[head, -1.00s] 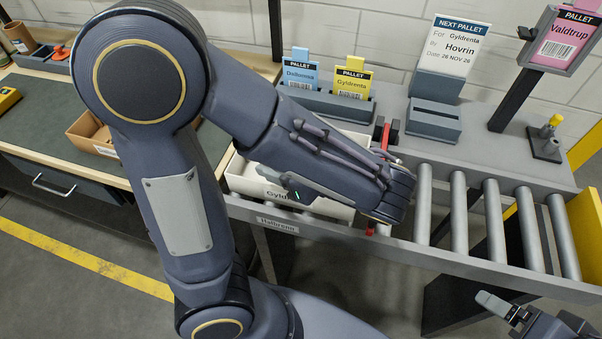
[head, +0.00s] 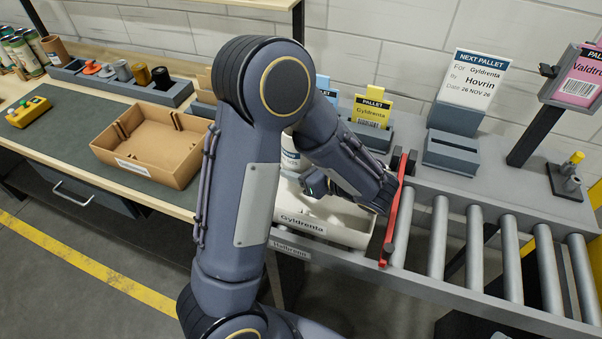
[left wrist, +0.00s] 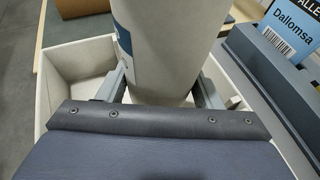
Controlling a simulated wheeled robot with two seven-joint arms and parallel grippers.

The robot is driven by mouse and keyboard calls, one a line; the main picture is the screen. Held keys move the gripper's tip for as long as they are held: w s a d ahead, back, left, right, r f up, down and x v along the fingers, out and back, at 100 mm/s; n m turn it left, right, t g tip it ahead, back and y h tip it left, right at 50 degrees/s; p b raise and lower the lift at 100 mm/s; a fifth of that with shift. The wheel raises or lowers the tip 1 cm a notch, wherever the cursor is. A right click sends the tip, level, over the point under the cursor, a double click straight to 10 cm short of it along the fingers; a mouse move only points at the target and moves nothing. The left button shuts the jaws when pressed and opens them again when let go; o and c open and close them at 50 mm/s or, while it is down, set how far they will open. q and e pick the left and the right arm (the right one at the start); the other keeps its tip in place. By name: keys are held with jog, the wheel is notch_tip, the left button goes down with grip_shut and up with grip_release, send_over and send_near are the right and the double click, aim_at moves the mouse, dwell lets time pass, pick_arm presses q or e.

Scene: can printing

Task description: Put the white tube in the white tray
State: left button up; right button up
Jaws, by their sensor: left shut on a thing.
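The white tube (left wrist: 165,45), with a blue label patch, stands between the fingers of my left gripper (left wrist: 163,88) in the left wrist view. The gripper is shut on it. In the head view a small part of the tube (head: 290,155) shows behind my left arm, and the left gripper (head: 309,184) is partly hidden there. The white tray (head: 345,233), labelled Gyldrenta, is below the gripper at the left end of the roller conveyor. Its walls (left wrist: 60,65) show around the tube in the left wrist view. The tube's lower end is hidden, so contact with the tray floor cannot be told.
A red bar (head: 398,210) stands between tray and rollers (head: 440,235). A card holder with a yellow Gyldrenta card (head: 371,112) is behind the tray. An open cardboard box (head: 150,150) sits on the bench at left. A pallet sign (head: 470,85) stands at the back.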

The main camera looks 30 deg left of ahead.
pick_arm(q)
jog(key=f, duration=0.3)
jog(key=shift+w+a+f, duration=0.25)
jog(key=shift+w, duration=0.05)
jog(key=shift+f, duration=0.2)
jog(key=shift+f, duration=0.2)
jog(key=o, duration=1)
jog(key=shift+r, duration=0.15)
